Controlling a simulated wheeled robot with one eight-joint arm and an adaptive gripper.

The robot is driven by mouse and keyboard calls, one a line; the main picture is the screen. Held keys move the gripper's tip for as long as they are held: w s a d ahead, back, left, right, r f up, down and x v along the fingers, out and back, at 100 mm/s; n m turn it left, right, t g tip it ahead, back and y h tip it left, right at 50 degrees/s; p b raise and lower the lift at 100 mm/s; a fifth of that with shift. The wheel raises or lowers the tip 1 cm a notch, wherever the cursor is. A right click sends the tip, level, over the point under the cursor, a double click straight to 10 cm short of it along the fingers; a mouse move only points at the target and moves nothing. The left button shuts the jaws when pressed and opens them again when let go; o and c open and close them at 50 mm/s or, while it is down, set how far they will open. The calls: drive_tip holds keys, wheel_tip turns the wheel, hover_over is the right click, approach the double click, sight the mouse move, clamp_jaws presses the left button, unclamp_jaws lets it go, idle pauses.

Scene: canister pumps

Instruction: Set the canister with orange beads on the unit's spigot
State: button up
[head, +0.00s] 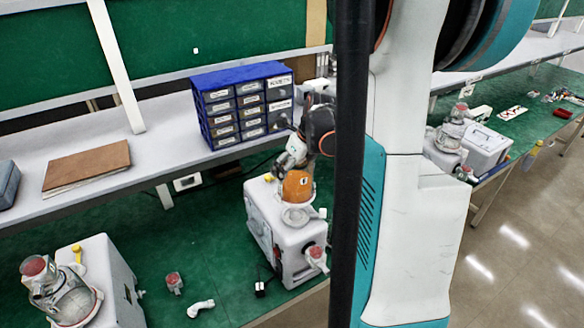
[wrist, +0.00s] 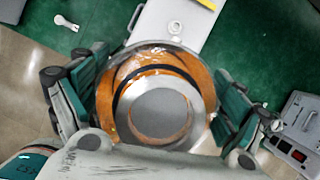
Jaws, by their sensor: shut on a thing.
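The canister with orange beads (head: 297,186) is upright over the top of the white unit (head: 283,240) in the middle of the green bench. In the wrist view the canister (wrist: 135,75) fills the space between the fingers. My gripper (head: 297,160) is shut on it from above. In the wrist view the fingers of my gripper (wrist: 158,105) press on its left and right sides. A clear round part (head: 297,214) shows just below the canister, at the unit's top front. The spigot is hidden, and I cannot tell whether the canister touches it.
A blue drawer cabinet (head: 243,104) stands on the shelf behind. Another unit with a clear canister (head: 70,300) is at the front left. A red-capped jar (head: 174,283) and a white elbow fitting (head: 200,308) lie between the units. My arm covers the bench to the right.

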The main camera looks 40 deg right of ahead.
sight(306, 168)
drive_tip(key=shift+f+b, duration=3.1)
drive_tip(key=shift+f, duration=0.3)
drive_tip(key=shift+f+b, duration=1.45)
drive_tip(key=shift+b, duration=0.2)
drive_tip(key=o, duration=1.3)
drive_tip(key=shift+s, duration=0.1)
drive_tip(key=v, duration=1.1)
drive_tip(key=shift+s+r, duration=0.15)
drive_tip(key=shift+r, duration=0.25)
